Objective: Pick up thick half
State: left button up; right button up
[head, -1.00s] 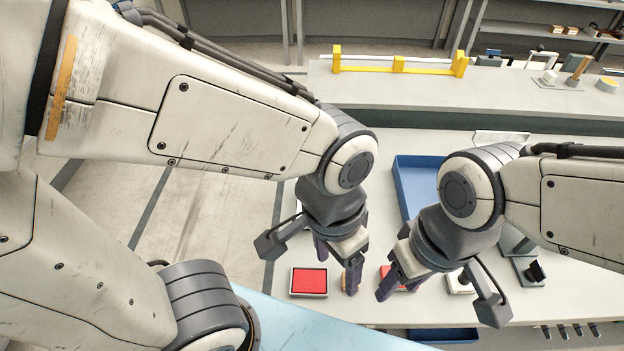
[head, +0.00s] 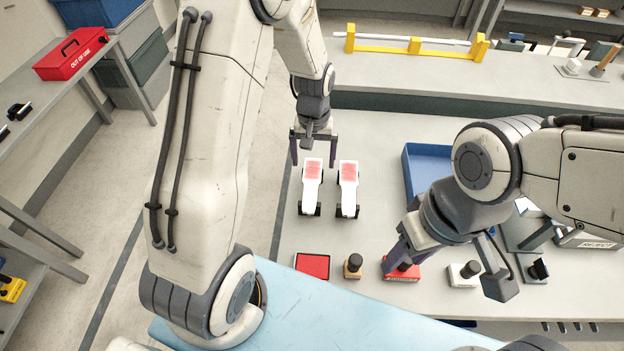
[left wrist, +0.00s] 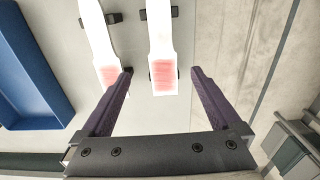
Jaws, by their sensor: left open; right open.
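Two white specimen halves with red-hatched ends lie side by side on small black supports. In the head view they are the left half (head: 312,185) and the right half (head: 348,190). I cannot tell for sure which is thicker. My left gripper (head: 314,156) is open at the red end of the left half. In the left wrist view, that half (left wrist: 161,30) lies between the open fingers (left wrist: 161,74), apart from them, and the other half (left wrist: 98,35) lies outside the left finger. My right gripper (head: 397,268) is open near the table's front, by a red block.
A red pad (head: 312,266), a wooden stamp (head: 353,268), the red block (head: 402,274) and a white block (head: 463,275) line the front edge. A blue tray (head: 412,170) stands to the right of the halves. A yellow-ended rack (head: 415,46) stands behind.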

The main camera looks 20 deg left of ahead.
aim_at(312, 181)
pick_arm(q)
jog(key=shift+f, duration=0.8)
jog(key=f, duration=0.1)
jog(key=f+p, duration=0.1)
jog(key=f, duration=0.2)
jog(key=shift+s+a+p, duration=0.2)
jog(key=shift+s+p, duration=0.1)
jog(key=shift+p, duration=0.1)
jog(key=shift+f, duration=0.6)
grip_shut()
jog(key=shift+w, duration=0.1)
